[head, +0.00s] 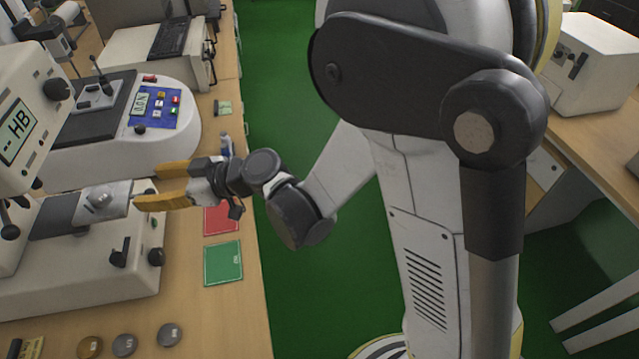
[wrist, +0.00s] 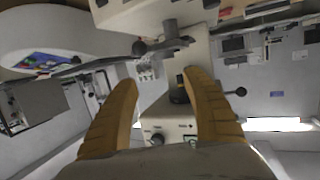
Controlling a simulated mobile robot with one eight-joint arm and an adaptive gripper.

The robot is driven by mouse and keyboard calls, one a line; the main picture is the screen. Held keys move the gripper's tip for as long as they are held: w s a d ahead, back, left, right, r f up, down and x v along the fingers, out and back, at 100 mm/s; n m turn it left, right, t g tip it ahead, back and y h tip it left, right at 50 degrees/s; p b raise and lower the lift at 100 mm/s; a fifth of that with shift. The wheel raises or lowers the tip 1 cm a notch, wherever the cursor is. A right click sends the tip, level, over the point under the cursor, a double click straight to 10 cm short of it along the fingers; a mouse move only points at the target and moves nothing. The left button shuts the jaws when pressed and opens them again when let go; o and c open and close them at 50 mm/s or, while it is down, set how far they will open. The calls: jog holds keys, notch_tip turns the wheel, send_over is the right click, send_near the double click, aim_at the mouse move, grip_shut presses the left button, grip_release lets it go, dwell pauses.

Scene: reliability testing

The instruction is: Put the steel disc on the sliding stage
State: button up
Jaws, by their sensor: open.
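My gripper (head: 146,187) is open, its two yellow fingers apart and pointing left at the tester's stage. In the wrist view my gripper (wrist: 160,84) shows nothing held between the fingers. The stage (head: 118,208) is a light metal plate on the tester's base. A round grey piece (head: 99,199) sits on it, just left of the fingertips; I take it for the steel disc, but its marking is not readable. Three more discs lie on the bench at the bottom: a brownish one (head: 89,347), a grey one (head: 124,345) and a darker grey one (head: 169,335).
The hardness tester head (head: 28,120), with an HB display, stands left above the stage. A white instrument with a blue panel (head: 155,108) is behind it. A red card (head: 221,218) and a green card (head: 223,263) lie on the bench. The bench's right edge is close to my arm.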

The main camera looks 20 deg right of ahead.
jog(key=s+d+r+m+h, duration=0.1)
jog(key=s+d+m+h, duration=0.3)
jog(key=d, duration=0.8)
jog(key=s+d+r+m+h, duration=0.1)
jog(key=s+d+m+h, duration=0.3)
jog(key=d, duration=0.8)
jog(key=s+d+m+h, duration=0.4)
jog(key=s+d, duration=0.4)
jog(key=d, duration=0.3)
jog(key=shift+d+r+m+t+h, duration=0.3)
jog(key=shift+d+r+m+h, duration=0.1)
jog(key=shift+h, duration=0.5)
jog(key=shift+a, duration=0.1)
